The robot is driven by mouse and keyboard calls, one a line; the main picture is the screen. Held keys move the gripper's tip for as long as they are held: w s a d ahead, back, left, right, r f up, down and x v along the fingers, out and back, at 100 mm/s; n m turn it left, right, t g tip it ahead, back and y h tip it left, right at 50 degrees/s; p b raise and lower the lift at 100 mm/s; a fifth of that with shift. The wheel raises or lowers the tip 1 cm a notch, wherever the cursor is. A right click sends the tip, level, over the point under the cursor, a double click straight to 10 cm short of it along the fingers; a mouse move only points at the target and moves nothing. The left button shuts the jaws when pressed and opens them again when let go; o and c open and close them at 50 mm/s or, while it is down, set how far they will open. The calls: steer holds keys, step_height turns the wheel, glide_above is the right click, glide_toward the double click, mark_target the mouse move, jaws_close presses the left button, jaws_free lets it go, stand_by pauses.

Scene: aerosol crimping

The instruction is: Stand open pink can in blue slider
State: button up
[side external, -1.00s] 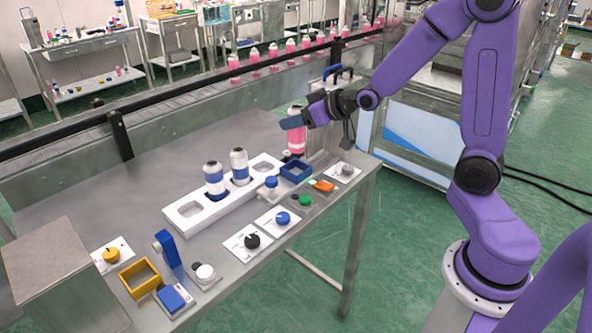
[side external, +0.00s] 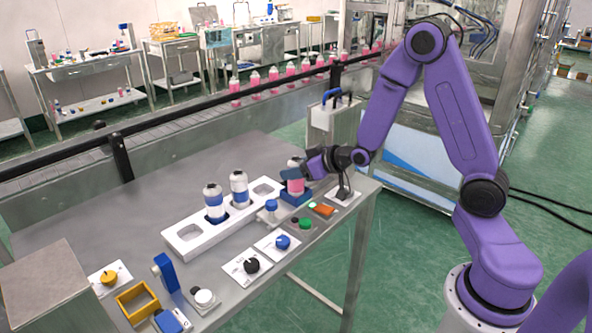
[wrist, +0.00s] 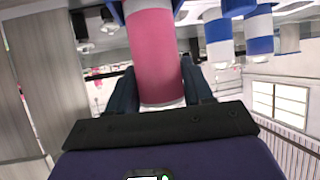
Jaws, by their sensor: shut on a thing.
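The pink can (side external: 295,185) is upright at the blue slider (side external: 296,198), near the right end of the table. My gripper (side external: 307,169) is shut on the can from the right side. In the wrist view the pink can (wrist: 154,55) fills the space between my dark fingers (wrist: 157,88). The can's lower end appears at or inside the slider's opening; the fingers and can hide whether it rests on the slider floor.
A white tray (side external: 187,245) holds two blue-and-white cans (side external: 214,203) left of the slider. Knobs and buttons, including a green one (side external: 305,223), line the front edge. A grey metal housing (side external: 335,124) stands close behind my gripper. The table's back left is clear.

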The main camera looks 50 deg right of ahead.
steer(key=shift+f, duration=0.25)
steer(key=o, duration=1)
steer(key=shift+s+r, duration=0.15)
steer(key=shift+r, duration=0.05)
steer(key=shift+v, duration=3.55)
